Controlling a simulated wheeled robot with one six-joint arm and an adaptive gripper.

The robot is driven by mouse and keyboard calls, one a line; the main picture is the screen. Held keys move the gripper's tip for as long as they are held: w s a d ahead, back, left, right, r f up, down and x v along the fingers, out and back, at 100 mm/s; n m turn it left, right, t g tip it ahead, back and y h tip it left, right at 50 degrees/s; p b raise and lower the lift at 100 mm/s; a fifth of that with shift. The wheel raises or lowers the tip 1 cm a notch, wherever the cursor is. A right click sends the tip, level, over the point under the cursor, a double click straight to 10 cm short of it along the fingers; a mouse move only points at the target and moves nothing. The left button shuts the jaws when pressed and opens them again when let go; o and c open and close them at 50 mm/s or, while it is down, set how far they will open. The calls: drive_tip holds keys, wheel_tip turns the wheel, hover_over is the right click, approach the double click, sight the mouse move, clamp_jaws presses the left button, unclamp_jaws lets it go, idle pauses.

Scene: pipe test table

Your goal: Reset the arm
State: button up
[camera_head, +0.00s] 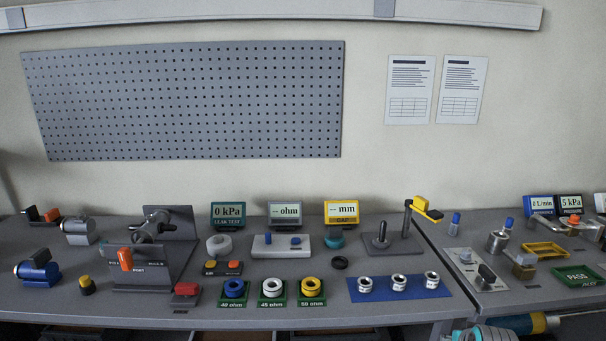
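My gripper's fingers cannot be made out in the head view. Teal and grey rounded parts show at the bottom right edge, in front of the table, cut off by the frame; they look like part of my arm, but I cannot be sure. The grey pipe test table (215,314) runs across the view. Nothing on it is seen to be held or touched by a gripper.
A grey pipe fixture (150,270) stands at left. Three coloured rings, including a blue ring (234,288), sit on green pads. Three metal fittings stand on a blue mat (441,290). Small displays, including a kPa display (229,213), line the back. A pegboard (190,100) hangs behind.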

drive_tip(key=s+a+f+n+t, duration=0.1)
drive_tip(key=s+a+f, duration=0.55)
drive_tip(key=s, duration=0.25)
drive_tip(key=s+a+f+t, duration=0.2)
drive_tip(key=s+a+f, duration=0.3)
drive_tip(key=s+f, duration=0.3)
drive_tip(key=s+a+r+n+t+y, duration=0.1)
drive_tip(key=s+a, duration=0.2)
drive_tip(key=s, duration=0.5)
drive_tip(key=s+a+r, duration=0.1)
drive_tip(key=s+a, duration=0.1)
drive_tip(key=s, duration=0.6)
drive_tip(key=s+a+r+t, duration=0.1)
drive_tip(key=s+a+r, duration=0.1)
drive_tip(key=s+r, duration=0.5)
drive_tip(key=s+a+r+n+t+y, duration=0.1)
drive_tip(key=s+r, duration=0.5)
drive_tip(key=s, duration=0.6)
drive_tip(key=shift+a+r+t, duration=0.4)
drive_tip(key=shift+a+t, duration=0.05)
drive_tip(key=shift+t, duration=0.05)
